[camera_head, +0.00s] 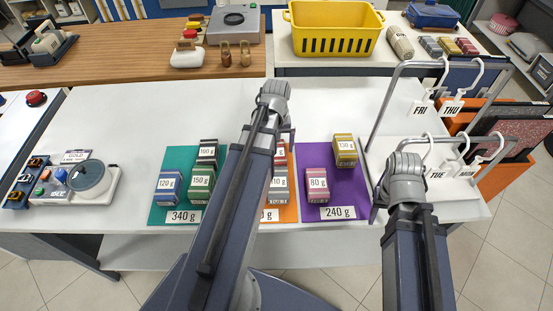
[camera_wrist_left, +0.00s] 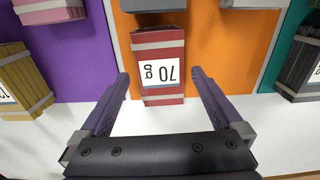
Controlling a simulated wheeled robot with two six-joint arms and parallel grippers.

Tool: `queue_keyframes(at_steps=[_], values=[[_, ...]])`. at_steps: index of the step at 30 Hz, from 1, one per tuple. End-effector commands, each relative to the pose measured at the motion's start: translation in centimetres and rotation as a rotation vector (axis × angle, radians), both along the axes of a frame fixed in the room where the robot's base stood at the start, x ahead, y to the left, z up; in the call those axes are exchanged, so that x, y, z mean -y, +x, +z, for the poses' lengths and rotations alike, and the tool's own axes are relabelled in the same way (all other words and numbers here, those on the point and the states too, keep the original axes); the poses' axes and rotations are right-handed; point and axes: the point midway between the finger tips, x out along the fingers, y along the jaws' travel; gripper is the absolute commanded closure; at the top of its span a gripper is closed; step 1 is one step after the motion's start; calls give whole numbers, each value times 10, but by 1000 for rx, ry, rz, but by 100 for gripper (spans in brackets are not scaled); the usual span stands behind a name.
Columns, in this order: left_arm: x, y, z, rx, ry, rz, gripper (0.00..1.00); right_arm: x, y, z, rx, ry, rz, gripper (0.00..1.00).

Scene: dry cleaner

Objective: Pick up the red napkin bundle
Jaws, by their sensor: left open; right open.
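The red napkin bundle (camera_wrist_left: 158,42), labelled 70 g, lies on the orange mat (camera_wrist_left: 228,52) in the left wrist view. My left gripper (camera_wrist_left: 158,78) is open, with its two fingers on either side of the bundle's near part. I cannot tell whether they touch it. In the head view a bit of the red bundle (camera_head: 281,149) shows; my left arm covers the rest. My right gripper (camera_head: 382,190) is open and empty beside the hanger rack, its fingers mostly hidden by the wrist.
A grey bundle (camera_head: 279,188) sits on the same orange mat. A teal mat (camera_head: 164,210) with several bundles lies left, and a purple mat (camera_head: 324,153) with pink and yellow bundles right. A metal hanger rack (camera_head: 384,108) stands at the right. The white table is clear behind the mats.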

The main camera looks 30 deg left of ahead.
Motion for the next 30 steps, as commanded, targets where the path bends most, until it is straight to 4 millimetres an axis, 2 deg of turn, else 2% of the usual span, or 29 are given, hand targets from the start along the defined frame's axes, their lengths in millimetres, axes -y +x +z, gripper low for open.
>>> queue_keyframes(at_steps=[1,3,12,30], values=[[0,0,-12,0,0,0,0,0,0,-12,0,0,0,50],[0,0,-16,0,0,0,0,0,0,-17,0,0,0,50],[0,0,-15,0,0,0,2,0,0,-15,0,0,0,50],[0,0,-15,0,0,0,70,0,0,-15,0,0,0,50]])
